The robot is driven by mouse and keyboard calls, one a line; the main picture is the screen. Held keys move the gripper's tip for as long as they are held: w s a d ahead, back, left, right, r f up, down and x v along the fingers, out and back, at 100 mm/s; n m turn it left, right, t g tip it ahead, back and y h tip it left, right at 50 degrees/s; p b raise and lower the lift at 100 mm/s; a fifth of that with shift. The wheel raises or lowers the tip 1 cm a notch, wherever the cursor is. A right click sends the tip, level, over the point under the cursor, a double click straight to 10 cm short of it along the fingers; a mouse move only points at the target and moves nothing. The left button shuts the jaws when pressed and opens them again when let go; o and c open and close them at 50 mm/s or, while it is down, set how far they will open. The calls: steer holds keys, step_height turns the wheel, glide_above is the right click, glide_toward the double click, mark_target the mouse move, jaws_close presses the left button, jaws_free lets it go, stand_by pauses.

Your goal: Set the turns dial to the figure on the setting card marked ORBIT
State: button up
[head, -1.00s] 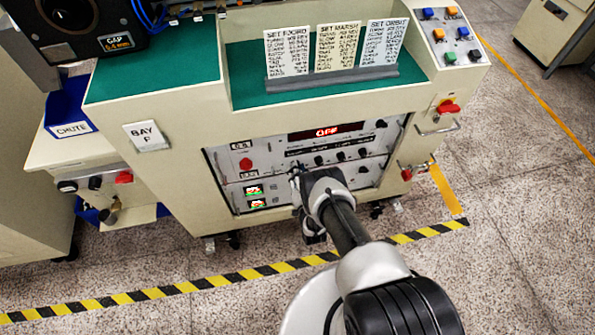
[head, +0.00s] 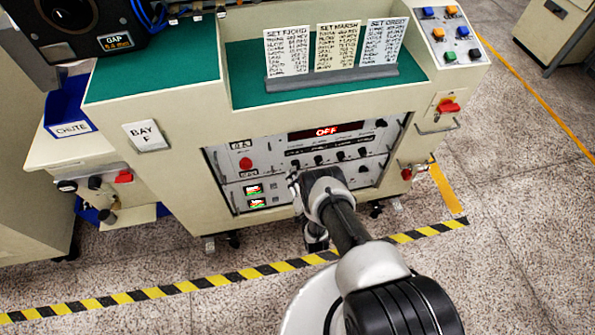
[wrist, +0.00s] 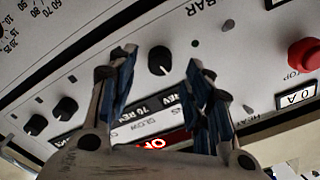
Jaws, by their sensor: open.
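The ORBIT setting card (head: 384,42) stands rightmost in a row of three on the rack. Its figures are too small to read. The grey control panel (head: 222,185) has several black knobs; I cannot tell for sure which is the turns dial. In the wrist view, a black knob (wrist: 159,60) lies between and just beyond the open fingers of my gripper (wrist: 158,72). In the head view, my gripper (head: 295,182) is at the panel's lower middle, mostly hidden by my arm.
The FJORD card (head: 287,52) and MARSH card (head: 336,47) stand beside ORBIT. A red display (head: 326,131) reads OFF. A red stop button (wrist: 303,55) is at the right in the wrist view; more black knobs (wrist: 65,107) are at left. Handles (head: 440,124) project at right.

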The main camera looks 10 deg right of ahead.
steer(key=s, duration=0.9)
